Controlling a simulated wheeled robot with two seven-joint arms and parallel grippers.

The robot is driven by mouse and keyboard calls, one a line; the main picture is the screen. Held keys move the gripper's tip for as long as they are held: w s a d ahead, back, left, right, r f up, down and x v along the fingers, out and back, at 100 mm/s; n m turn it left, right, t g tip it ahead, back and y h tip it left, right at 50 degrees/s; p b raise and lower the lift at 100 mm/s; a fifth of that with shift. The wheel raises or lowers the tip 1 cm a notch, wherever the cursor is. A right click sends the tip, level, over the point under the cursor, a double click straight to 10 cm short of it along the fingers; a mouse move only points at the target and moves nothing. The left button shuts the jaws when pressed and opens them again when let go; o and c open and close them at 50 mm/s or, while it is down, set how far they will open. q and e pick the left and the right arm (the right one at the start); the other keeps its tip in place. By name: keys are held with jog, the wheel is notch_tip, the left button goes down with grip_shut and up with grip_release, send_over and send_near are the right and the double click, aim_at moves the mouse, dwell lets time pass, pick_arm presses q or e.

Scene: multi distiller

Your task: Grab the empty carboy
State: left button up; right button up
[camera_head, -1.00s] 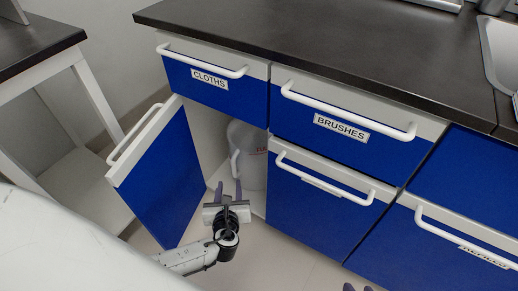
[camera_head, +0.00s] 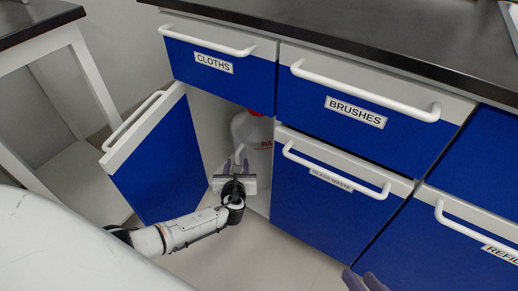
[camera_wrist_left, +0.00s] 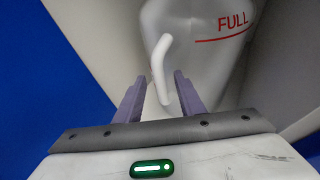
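A white carboy (camera_head: 262,150) with a red cap (camera_head: 255,113) stands inside the open cabinet, partly hidden by the drawer front and cabinet face. In the left wrist view the carboy (camera_wrist_left: 215,65) shows a red "FULL" mark and line, and a white handle (camera_wrist_left: 160,70). My left gripper (camera_head: 240,168) is in the cabinet opening, just in front of the carboy. Its two purple fingers (camera_wrist_left: 158,95) are apart, with the lower end of the handle between or just beyond them. I cannot tell whether they touch it. My right gripper (camera_head: 363,282) shows only its purple fingertips at the bottom edge.
The blue cabinet door (camera_head: 160,165) stands open to the left of my arm. The "GLASS WASTE" front (camera_head: 325,205) is closed on the right, below the "BRUSHES" drawer (camera_head: 365,105). The "CLOTHS" drawer (camera_head: 220,75) is above the opening. The floor in front is clear.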

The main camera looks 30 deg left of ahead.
pick_arm(q)
grip_shut()
dwell(1.3)
jog(key=shift+w+r, duration=0.1)
jog(key=shift+r, duration=0.15)
